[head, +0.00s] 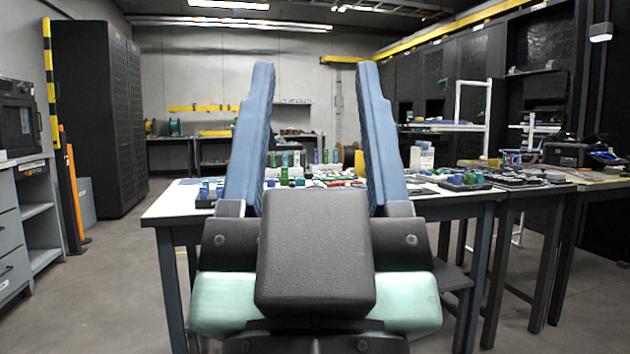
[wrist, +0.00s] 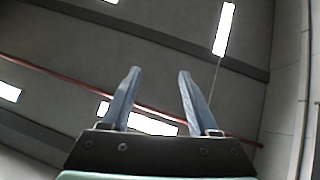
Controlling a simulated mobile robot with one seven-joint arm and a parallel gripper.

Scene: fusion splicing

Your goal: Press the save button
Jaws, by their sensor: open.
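My gripper (head: 315,66) fills the middle of the head view, with its two blue fingers upright and wide apart. Nothing is between the fingers; only the room shows behind them. In the wrist view my gripper (wrist: 159,72) points up at the ceiling, open and empty. No save button can be made out in either view. Dark devices (head: 572,153) stand on the right-hand table, too small and far to show any buttons.
A white table (head: 165,207) stands ahead, with several small bottles and trays on it. Another table (head: 600,184) joins at the right. A grey cabinet (head: 12,240) with a dark boxy machine (head: 18,118) is at the left. The floor (head: 110,290) between is clear.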

